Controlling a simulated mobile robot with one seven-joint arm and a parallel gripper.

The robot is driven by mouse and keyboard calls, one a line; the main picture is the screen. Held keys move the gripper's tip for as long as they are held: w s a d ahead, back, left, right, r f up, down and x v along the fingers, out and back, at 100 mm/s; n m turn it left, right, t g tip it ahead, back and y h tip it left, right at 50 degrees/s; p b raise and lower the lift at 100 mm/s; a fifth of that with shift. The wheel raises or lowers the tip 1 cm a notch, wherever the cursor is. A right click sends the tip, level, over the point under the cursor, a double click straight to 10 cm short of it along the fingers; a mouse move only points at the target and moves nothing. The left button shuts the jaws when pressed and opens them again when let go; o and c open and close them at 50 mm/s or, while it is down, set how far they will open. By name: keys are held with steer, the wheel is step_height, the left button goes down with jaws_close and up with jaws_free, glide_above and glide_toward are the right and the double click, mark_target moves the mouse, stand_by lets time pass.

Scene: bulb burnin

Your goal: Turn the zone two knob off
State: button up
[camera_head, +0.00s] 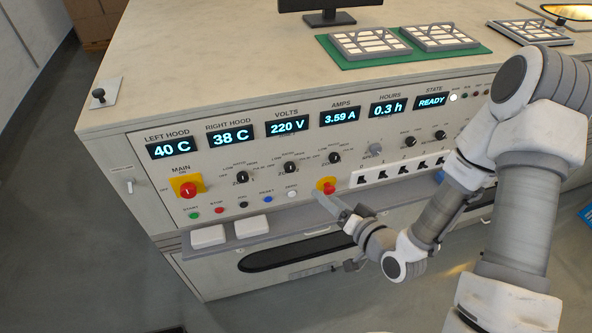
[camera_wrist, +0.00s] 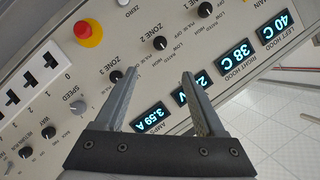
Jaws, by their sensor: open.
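The zone two knob (camera_head: 290,167) is a small black knob on the sloped panel, below the volts display in the head view. In the wrist view, where the panel appears inverted, the same knob (camera_wrist: 160,43) lies just beyond the fingertips, roughly between their lines. Its pointer setting is too small to read. My gripper (camera_head: 331,202) is open and empty, in front of the panel by the red button, below and right of the knob. In the wrist view its two grey fingers (camera_wrist: 160,75) are spread apart, and neither is seen touching the knob.
Zone three (camera_wrist: 116,76) and zone one (camera_wrist: 205,9) knobs flank the zone two knob. A red button on yellow (camera_wrist: 88,32) and white-plated switches (camera_head: 392,170) are close by. The red main knob (camera_head: 188,189) is at left. A ledge (camera_head: 275,229) runs below the panel.

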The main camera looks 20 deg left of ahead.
steer(key=shift+w+a+f+b, duration=0.55)
steer(key=shift+w+b, duration=0.05)
steer(key=shift+b, duration=1.3)
steer(key=b, duration=1)
glide_toward(292, 169)
steer(key=x, duration=0.8)
steer(key=shift+w+a, duration=0.25)
steer(key=shift+a, duration=0.05)
jaws_close()
